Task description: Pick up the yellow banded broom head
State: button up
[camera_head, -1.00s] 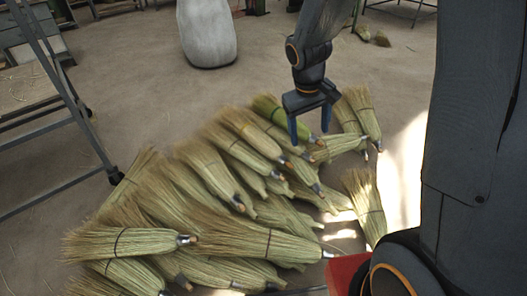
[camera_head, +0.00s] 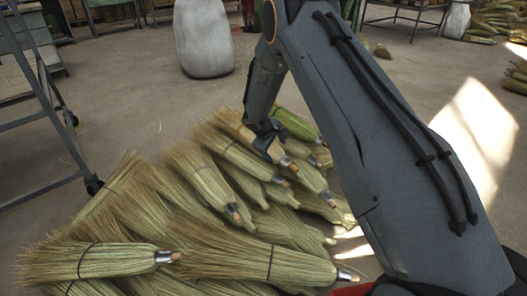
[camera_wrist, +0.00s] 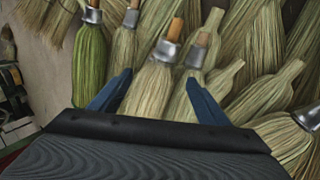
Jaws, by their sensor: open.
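A pile of straw broom heads (camera_head: 205,185) lies on the floor, with silver collars and wooden stubs toward the right. My gripper (camera_head: 270,150) is low over the upper part of the pile, partly hidden by its own arm. In the wrist view my gripper (camera_wrist: 160,77) is open, its blue fingers on either side of a pale broom head (camera_wrist: 150,85) with a silver collar. I cannot tell whether they touch it. A greener broom head (camera_wrist: 90,65) lies to its left; it also shows in the head view (camera_head: 296,122). I cannot make out a yellow band clearly.
Neighbouring broom heads crowd around the fingers, including one (camera_wrist: 190,80) close by the right finger. A pale sack-like object (camera_head: 204,40) stands behind the pile. A metal frame (camera_head: 50,95) stands at the left. Open floor (camera_head: 150,105) lies behind the pile.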

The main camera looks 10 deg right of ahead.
aim_at(281, 157)
jog(key=shift+b+x, duration=1.05)
jog(key=shift+x, duration=2.75)
jog(key=shift+s+d, duration=0.1)
jog(key=shift+s, duration=0.15)
jog(key=shift+c, duration=0.3)
